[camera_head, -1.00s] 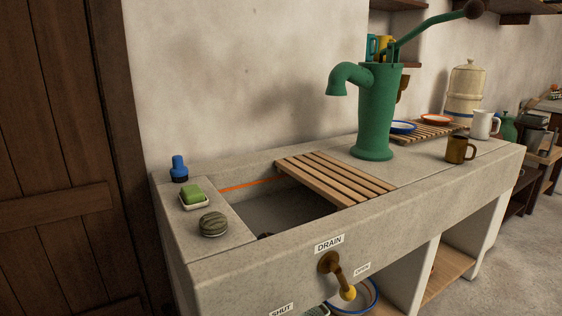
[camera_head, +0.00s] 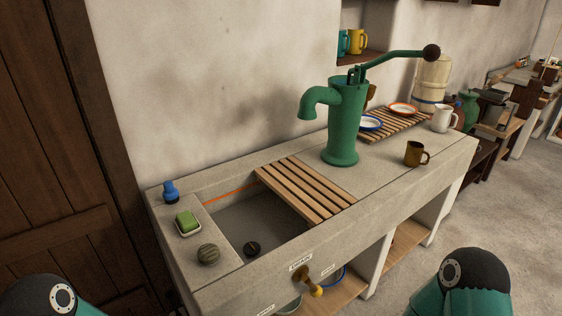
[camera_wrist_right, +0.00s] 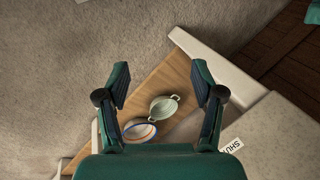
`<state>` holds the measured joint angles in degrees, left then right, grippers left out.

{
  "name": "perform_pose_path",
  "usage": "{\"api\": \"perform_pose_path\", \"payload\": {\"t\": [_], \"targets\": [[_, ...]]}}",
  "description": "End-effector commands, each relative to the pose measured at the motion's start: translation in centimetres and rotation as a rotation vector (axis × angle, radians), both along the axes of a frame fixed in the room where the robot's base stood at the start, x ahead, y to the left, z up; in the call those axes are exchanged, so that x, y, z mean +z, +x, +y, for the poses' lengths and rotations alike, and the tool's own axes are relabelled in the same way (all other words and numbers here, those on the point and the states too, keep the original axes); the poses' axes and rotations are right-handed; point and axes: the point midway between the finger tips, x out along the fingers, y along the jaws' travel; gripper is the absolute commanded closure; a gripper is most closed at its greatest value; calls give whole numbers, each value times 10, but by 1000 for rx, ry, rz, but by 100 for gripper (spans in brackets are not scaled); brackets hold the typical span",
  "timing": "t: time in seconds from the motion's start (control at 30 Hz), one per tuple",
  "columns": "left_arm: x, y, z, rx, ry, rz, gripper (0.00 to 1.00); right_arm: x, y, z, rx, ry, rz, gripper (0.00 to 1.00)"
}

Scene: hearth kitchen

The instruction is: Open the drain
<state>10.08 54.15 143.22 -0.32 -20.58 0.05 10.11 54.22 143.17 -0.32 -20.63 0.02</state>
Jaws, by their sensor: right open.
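The brass drain lever (camera_head: 302,276) sticks out of the sink's front, below the DRAIN label (camera_head: 300,263). Its yellow knob (camera_head: 316,291) points down and to the right. The OPEN label (camera_head: 326,269) is right of the pivot, and the SHUT label (camera_head: 265,310) is at the lower left. A dark drain fitting (camera_head: 252,248) lies in the basin floor. My right gripper (camera_wrist_right: 160,82) is open and empty in the wrist view, with the SHUT label (camera_wrist_right: 231,145) at its lower right. The lever is not visible there. My left gripper is out of view.
A slatted wooden board (camera_head: 305,187) covers part of the stone sink (camera_head: 370,215). A green pump (camera_head: 344,120), soap (camera_head: 187,222) and brown mug (camera_head: 415,153) stand on top. A pale green two-handled pot (camera_wrist_right: 163,108) and a rimmed dish (camera_wrist_right: 139,130) sit on the lower shelf (camera_wrist_right: 170,80).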

Motion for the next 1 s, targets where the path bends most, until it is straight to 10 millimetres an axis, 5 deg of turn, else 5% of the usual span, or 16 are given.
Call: {"api": "perform_pose_path", "payload": {"t": [0.23,0.37,0.73,1.0], "targets": [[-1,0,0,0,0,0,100,-1,2,0,80,-8,-40,81],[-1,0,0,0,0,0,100,1,23,-3,262,-46,-199,100],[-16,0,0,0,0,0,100,45,133,-2,1128,-535,-1069,100],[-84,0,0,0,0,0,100,69,173,-4,1513,-1321,-1515,100]]}}
